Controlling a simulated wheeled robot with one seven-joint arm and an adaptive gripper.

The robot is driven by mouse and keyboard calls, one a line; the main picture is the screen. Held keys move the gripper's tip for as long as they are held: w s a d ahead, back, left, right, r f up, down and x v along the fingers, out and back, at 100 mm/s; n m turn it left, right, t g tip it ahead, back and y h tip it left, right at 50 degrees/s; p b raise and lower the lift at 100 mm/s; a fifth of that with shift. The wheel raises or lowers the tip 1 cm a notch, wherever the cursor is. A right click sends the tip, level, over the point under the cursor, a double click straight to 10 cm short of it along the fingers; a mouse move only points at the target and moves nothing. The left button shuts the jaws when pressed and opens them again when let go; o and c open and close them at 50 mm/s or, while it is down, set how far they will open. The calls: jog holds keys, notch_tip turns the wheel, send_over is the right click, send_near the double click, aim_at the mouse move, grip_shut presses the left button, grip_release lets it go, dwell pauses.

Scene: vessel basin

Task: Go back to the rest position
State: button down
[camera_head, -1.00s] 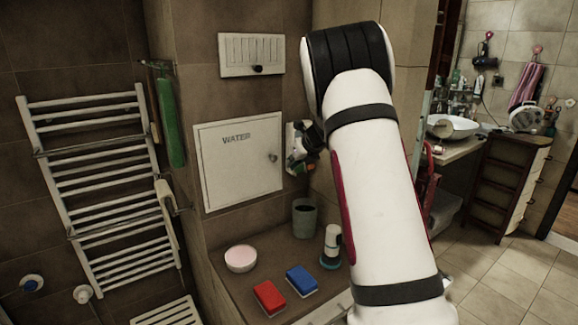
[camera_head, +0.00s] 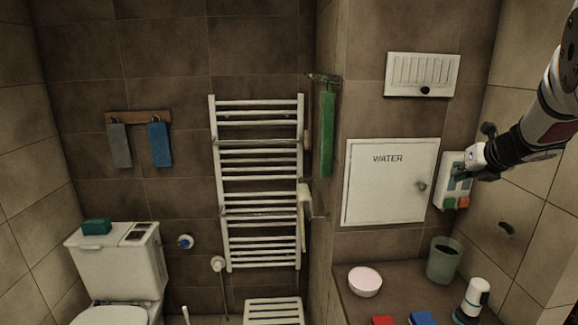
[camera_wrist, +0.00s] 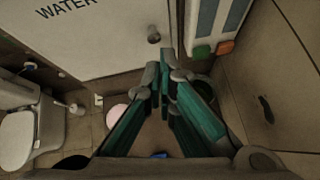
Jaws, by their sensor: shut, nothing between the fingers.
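My gripper (camera_head: 474,160) is at the end of my arm, which enters the head view from the right edge. It is in front of or beside the white wall box with green and orange buttons (camera_head: 449,197); I cannot tell whether they touch. In the wrist view my gripper (camera_wrist: 159,76) points forward with its teal fingers brought together and nothing between them. The same wall box (camera_wrist: 204,22) shows there to the upper right of the fingertips, apart from them in the picture.
The white WATER door (camera_head: 390,182) is left of my gripper. Below, a ledge holds a pink-topped bowl (camera_head: 365,282), a grey cup (camera_head: 443,260), a white bottle (camera_head: 473,298), and red (camera_head: 384,321) and blue (camera_head: 422,318) blocks. A towel rack (camera_head: 260,180) and toilet (camera_head: 117,270) stand left.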

jog(key=s+a+r+m+t+h, duration=0.1)
jog(key=s+a+r+m+h, duration=0.1)
jog(key=s+a+r+m, duration=0.5)
jog(key=s+a+r+m+h, duration=0.1)
jog(key=s+r+m+h, duration=0.2)
jog(key=r+m, duration=0.55)
jog(key=s+a+f+m+g+y, duration=0.2)
jog(key=s+a+f+m, duration=0.3)
jog(key=s, duration=0.4)
jog(key=s+a+f+m+g+y, duration=0.2)
jog(key=s+a+f+m, duration=0.3)
jog(key=s+a, duration=0.4)
jog(key=s+a+f+m+g+y, duration=0.2)
jog(key=s+a+f+m, duration=0.4)
jog(key=s, duration=0.3)
jog(key=shift+s+a+m, duration=0.15)
jog(key=shift+a+m, duration=0.5)
jog(key=shift+m, duration=0.2)
